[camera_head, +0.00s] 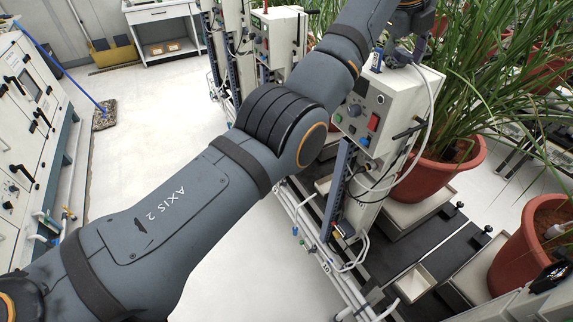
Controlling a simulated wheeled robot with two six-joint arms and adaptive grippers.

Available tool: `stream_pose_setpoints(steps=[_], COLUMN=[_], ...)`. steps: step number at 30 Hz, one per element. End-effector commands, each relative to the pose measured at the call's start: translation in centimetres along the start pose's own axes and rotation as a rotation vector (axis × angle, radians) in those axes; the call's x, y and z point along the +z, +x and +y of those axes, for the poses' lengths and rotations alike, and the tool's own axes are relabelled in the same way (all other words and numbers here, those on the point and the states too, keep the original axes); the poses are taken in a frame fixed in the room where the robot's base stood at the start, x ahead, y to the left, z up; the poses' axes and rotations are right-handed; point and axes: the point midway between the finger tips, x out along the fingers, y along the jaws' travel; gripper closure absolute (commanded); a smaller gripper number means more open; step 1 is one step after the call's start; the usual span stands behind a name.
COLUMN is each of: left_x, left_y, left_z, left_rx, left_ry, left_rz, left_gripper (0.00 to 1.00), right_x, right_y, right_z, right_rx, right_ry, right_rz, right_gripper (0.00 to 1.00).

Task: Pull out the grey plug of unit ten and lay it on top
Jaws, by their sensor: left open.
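A cream control box (386,112) with a knob, a green button and a red switch stands right of centre. A small tag reading 10 seems to show on the rail below it. My left arm crosses the picture from lower left to the top. My left gripper (405,50) is at the box's upper rear edge, small and partly hidden by its own wrist. It is open. A pale cable (432,95) loops from near the gripper down the box's right side. I cannot make out the grey plug clearly.
Reddish pots (440,172) with tall grassy plants stand right of the box; another pot (525,250) is at lower right. More control boxes (278,40) stand behind my arm. A cabinet (30,110) lines the left.

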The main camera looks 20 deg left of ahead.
Motion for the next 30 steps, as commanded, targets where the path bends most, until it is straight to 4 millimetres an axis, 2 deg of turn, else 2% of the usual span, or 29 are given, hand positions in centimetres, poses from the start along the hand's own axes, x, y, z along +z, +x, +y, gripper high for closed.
stream_pose_setpoints(steps=[7, 10, 13, 18, 22, 25, 30], left_x=[0.1, 0.1, 0.1, 0.1, 0.1, 0.0, 0.0], left_y=[-0.1, -0.9, -2.7, -7.0, -9.8, -11.1, -12.0], left_z=[0.0, -0.1, -0.1, -0.1, -0.1, -0.1, -0.1], left_rx=[-0.001, -0.003, -0.005, -0.004, -0.002, -0.002, 0.001], left_ry=[-0.001, 0.000, 0.000, 0.001, 0.000, 0.000, -0.001], left_rz=[-0.002, -0.004, -0.005, -0.006, -0.004, -0.002, -0.001], left_gripper=[0.43, 0.43, 0.43, 0.43, 0.43, 0.43, 0.43], right_x=[0.3, 0.4, 0.3, 0.3, 0.3, 0.2, 0.2], right_y=[0.0, 0.0, 0.0, 0.0, 0.0, 0.0, 0.0], right_z=[-0.8, -0.8, -0.7, -0.6, -0.6, -0.6, -0.6], right_rx=[-0.010, -0.010, -0.009, -0.008, -0.007, -0.007, -0.007], right_ry=[0.004, 0.004, 0.004, 0.003, 0.003, 0.003, 0.003], right_rz=[-0.005, -0.006, -0.005, -0.005, -0.004, -0.004, -0.004], right_gripper=[1.00, 1.00, 1.00, 1.00, 1.00, 1.00, 1.00])
